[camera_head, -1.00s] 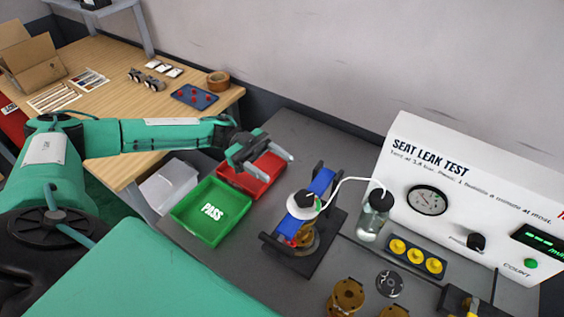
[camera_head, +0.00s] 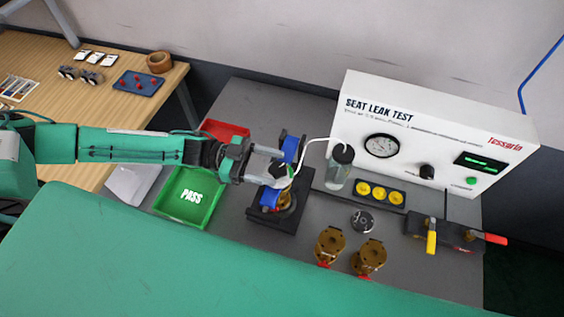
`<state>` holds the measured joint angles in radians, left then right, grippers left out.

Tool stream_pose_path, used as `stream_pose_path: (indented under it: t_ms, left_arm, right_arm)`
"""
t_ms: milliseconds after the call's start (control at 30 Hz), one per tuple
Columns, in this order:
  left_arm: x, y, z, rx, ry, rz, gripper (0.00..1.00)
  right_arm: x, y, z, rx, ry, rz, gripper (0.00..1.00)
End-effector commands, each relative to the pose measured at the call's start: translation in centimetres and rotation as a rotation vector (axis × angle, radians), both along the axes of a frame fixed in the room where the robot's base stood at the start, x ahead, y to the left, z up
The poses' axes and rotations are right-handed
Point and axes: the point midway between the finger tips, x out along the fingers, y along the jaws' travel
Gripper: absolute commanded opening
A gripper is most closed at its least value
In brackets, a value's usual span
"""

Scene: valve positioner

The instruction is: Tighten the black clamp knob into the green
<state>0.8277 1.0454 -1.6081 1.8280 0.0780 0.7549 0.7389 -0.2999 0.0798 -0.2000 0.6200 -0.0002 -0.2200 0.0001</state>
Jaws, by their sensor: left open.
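The black clamp knob (camera_head: 280,170) sits on top of the clamp fixture, over a pale round dial partly hidden by my gripper. I cannot make out a green zone on it at this size. The fixture has a blue bar (camera_head: 291,148) and a black base (camera_head: 286,217), with a brass body below the bar. My left gripper (camera_head: 268,167) is open, with its fingers at the knob, one on its far side and one on its near side. I cannot tell whether they touch it. My right gripper is not in view.
The seat leak test box (camera_head: 430,130) stands behind, with a clear jar (camera_head: 339,169) and a white tube by the fixture. A green PASS tray (camera_head: 165,205) and a red tray (camera_head: 226,131) lie left. Two brass valves (camera_head: 330,245) stand in front right.

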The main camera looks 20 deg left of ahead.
Motion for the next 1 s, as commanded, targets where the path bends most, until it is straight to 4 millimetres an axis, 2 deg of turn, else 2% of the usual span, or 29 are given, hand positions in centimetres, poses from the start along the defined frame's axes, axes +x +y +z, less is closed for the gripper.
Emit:
stream_pose_path:
  t_ms: [33, 200, 600, 633, 833, 867, 1000]
  left_arm:
    - [0.0, -1.0, 0.3, -0.002, 0.002, -0.003, 0.60]
    - [0.1, -2.8, 0.2, -0.001, 0.001, -0.002, 0.60]
    - [0.2, -3.5, 0.0, 0.000, 0.001, 0.000, 0.60]
    - [0.2, -3.5, 0.0, 0.000, 0.001, 0.000, 0.58]
    - [0.1, -3.5, 0.0, 0.000, 0.001, 0.000, 0.19]
    - [0.1, -3.5, 0.0, 0.000, 0.001, 0.000, 0.16]
    - [0.2, -3.5, 0.0, -0.002, -0.002, -0.016, 0.16]
  right_arm:
    - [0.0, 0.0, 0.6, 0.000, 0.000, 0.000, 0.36]
    - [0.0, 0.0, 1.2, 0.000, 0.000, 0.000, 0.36]
    - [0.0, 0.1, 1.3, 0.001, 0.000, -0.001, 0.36]
    - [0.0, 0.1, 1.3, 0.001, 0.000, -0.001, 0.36]
    - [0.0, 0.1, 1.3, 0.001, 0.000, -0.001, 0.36]
    - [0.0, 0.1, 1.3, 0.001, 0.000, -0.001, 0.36]
    - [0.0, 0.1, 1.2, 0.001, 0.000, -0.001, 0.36]
